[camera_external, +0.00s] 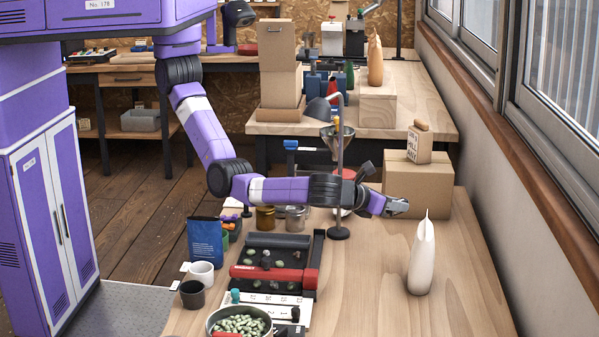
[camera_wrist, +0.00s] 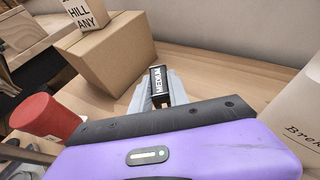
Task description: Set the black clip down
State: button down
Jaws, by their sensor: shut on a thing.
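My gripper (camera_external: 397,207) reaches out to the right above the wooden workbench (camera_external: 385,300), roughly level. In the wrist view its grey fingers (camera_wrist: 158,93) are closed on the black clip (camera_wrist: 158,78), which carries a white label reading "MEDIUM". The clip is held between the fingertips, with bench top and wall behind it. In the outside view the clip is too small and covered by the fingers to make out. I cannot tell the exact height of the clip above the bench.
A cardboard box (camera_external: 420,185) with a small "HILL ANY" block (camera_external: 419,146) stands behind the gripper. A white pouch (camera_external: 422,262) stands to the right. A funnel stand (camera_external: 339,190), a red-black tray (camera_external: 270,272) and a bean pan (camera_external: 240,325) are left. Bench between tray and pouch is clear.

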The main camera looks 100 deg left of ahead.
jog(key=n+y, duration=0.1)
send_over(389, 238)
jog(key=shift+g, duration=0.3)
jog(key=shift+a+f+b, duration=0.15)
jog(key=shift+f+b, duration=1.2)
jog(key=shift+f, duration=3.4)
jog(key=shift+f, duration=0.15)
jog(key=c, duration=1.3)
grip_release()
jog(key=shift+o, duration=0.2)
jog(key=shift+s+d+r, duration=0.1)
jog(key=shift+d+r, duration=0.1)
jog(key=shift+r, duration=0.1)
jog(key=p+v, duration=0.2)
jog(key=v, duration=0.9)
jog(key=shift+s+d+r, duration=0.1)
jog(key=shift+s+d, duration=0.05)
jog(key=shift+s, duration=0.05)
